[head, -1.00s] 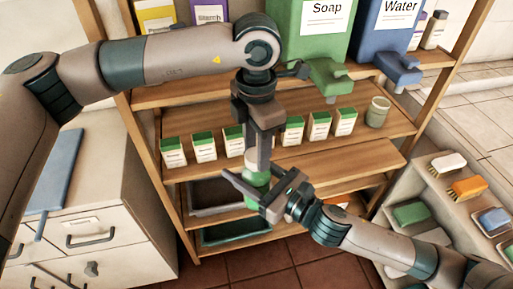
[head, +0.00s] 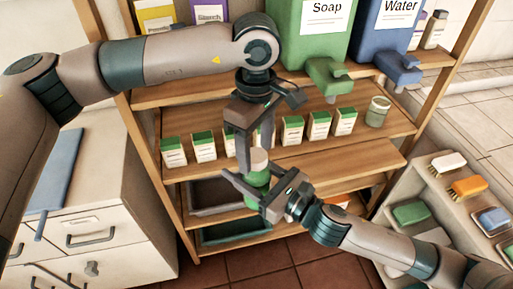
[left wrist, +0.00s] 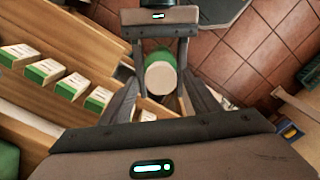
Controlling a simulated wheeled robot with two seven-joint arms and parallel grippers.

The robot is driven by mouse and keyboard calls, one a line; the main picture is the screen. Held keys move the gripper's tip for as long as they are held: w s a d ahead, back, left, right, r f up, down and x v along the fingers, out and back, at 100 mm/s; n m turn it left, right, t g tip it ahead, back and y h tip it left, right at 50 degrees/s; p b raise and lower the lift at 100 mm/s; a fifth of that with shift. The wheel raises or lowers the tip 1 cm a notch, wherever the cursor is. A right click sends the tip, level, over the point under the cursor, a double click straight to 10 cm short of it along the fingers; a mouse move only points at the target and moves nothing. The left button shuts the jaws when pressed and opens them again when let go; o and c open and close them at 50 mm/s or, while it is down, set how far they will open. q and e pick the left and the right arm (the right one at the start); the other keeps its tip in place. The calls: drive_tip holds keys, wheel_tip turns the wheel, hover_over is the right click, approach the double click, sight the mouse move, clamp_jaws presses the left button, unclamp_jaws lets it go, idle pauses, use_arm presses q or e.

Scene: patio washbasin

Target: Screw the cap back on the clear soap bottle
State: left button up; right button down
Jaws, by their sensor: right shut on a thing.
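The soap bottle (head: 257,180) with a green band stands roughly upright in my right gripper (head: 254,184), which is shut around its body. A pale cream cap (head: 257,161) sits on top of it; I cannot tell how tightly it is seated. The cap also shows from above in the left wrist view (left wrist: 160,78). My left gripper (head: 256,150) points down from above, its fingers spread to either side of the cap. In the left wrist view its fingers look apart from the cap. The bottle's lower part is partly hidden by the right gripper.
Behind stands a wooden shelf (head: 340,160) with several small green-and-white boxes, a green Soap dispenser (head: 310,35) and a blue Water dispenser (head: 385,30). A white drawer cabinet (head: 110,220) is at left. A rack of brushes (head: 465,187) is at right.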

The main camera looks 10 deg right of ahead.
use_arm(q)
drive_tip(key=shift+r, duration=2.25)
drive_tip(key=shift+c, duration=0.4)
drive_tip(key=n, duration=0.1)
drive_tip(key=r+n, duration=0.1)
drive_tip(key=n, duration=0.2)
drive_tip(key=shift+r+n, duration=0.3)
drive_tip(key=shift+r, duration=0.05)
drive_tip(key=n, duration=0.1)
drive_tip(key=r+n, duration=0.1)
drive_tip(key=n, duration=0.3)
drive_tip(key=shift+r, duration=0.4)
drive_tip(key=shift+f, duration=0.1)
drive_tip(key=shift+f, duration=3.95)
drive_tip(key=shift+c, duration=0.3)
